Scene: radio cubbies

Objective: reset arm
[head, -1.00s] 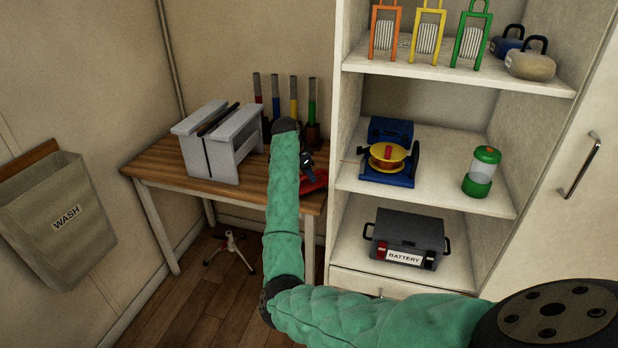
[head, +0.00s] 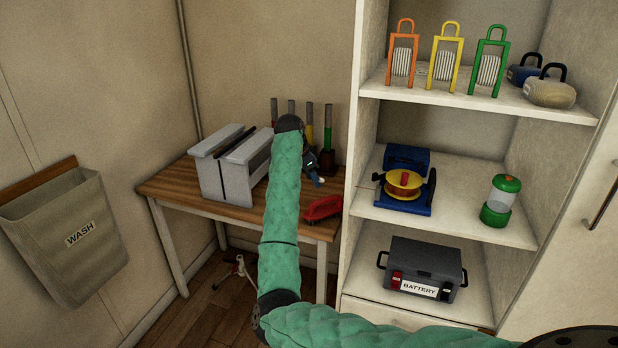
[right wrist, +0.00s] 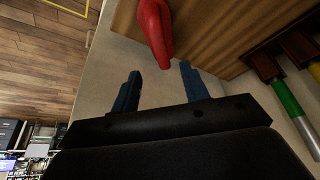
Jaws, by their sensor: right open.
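My right arm in its green sleeve reaches over the wooden table (head: 165,187). My right gripper (head: 317,180) is partly hidden behind the arm's end in the head view. In the right wrist view its two blue fingers (right wrist: 161,84) are apart with nothing between them. A red handheld object (head: 323,207) lies near the table's right front edge. It also shows in the right wrist view (right wrist: 156,30), beyond the fingertips and apart from them. My left gripper is in neither view.
A grey slotted box (head: 213,180) and several colored-handled tools (head: 327,135) stand on the table. Right of it is a shelf unit (head: 450,192) holding reels, a lantern (head: 501,203) and a battery box (head: 425,268). A WASH bag (head: 70,240) hangs at left.

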